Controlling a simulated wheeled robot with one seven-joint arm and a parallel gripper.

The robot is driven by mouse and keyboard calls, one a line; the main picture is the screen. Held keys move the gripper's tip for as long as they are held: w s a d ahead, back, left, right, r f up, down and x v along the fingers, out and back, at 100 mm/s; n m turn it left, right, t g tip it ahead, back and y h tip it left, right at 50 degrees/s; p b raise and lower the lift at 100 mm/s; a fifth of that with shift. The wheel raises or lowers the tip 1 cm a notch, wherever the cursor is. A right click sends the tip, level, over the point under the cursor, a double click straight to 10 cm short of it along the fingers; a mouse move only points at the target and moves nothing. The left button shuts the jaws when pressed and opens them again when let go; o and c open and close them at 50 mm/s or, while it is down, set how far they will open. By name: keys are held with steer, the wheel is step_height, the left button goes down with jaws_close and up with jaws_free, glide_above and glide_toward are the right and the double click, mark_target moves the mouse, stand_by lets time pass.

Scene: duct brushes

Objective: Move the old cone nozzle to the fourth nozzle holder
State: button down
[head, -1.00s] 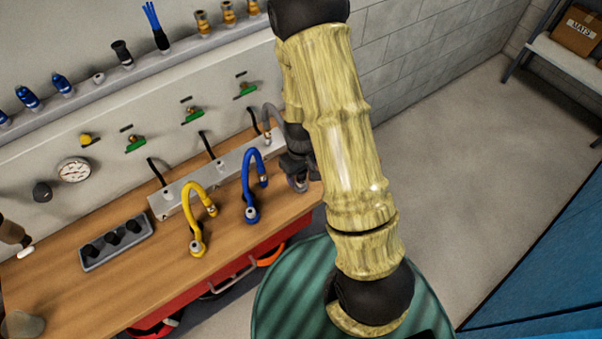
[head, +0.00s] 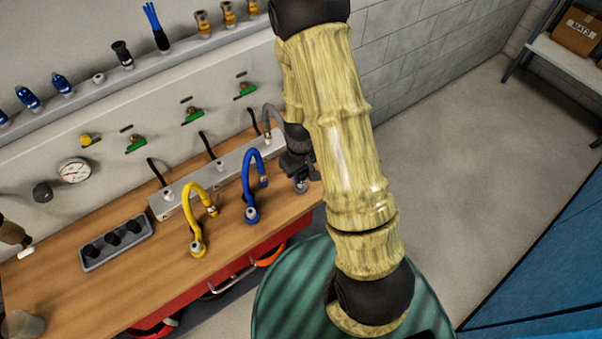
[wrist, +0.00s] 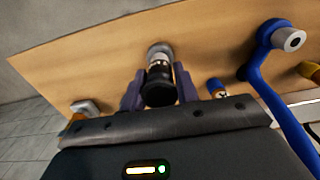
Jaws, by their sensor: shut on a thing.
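In the wrist view my gripper (wrist: 159,88) is shut on a dark nozzle-like piece (wrist: 159,78) with a pale band, which I take to be the old cone nozzle. A silver round fitting (wrist: 159,49) shows just beyond it, but I cannot tell whether the two are joined.
A blue hose (head: 247,180) and a yellow hose (head: 191,213) stand left of my gripper on the bench (head: 150,275). A black nozzle (head: 122,53) and a blue brush (head: 158,32) stand right of the stub. A grey tray (head: 118,254) holds black pieces.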

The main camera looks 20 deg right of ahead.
steer(key=shift+r+p, duration=2.3)
steer(key=shift+r, duration=0.7)
steer(key=shift+w, duration=0.1)
steer(key=shift+w+p, duration=0.35)
steer(key=shift+p, duration=0.1)
steer(key=w+m+p, duration=0.1)
steer(key=w+f+m+p, duration=0.1)
steer(key=w, duration=0.1)
steer(key=w+f+m+p, duration=0.1)
steer(key=w, duration=0.1)
steer(key=shift+w+f+p, duration=0.15)
steer(key=shift+p, duration=0.2)
steer(key=shift+w+f+m, duration=0.3)
steer(key=shift+f, duration=0.05)
steer(key=shift+d, duration=0.15)
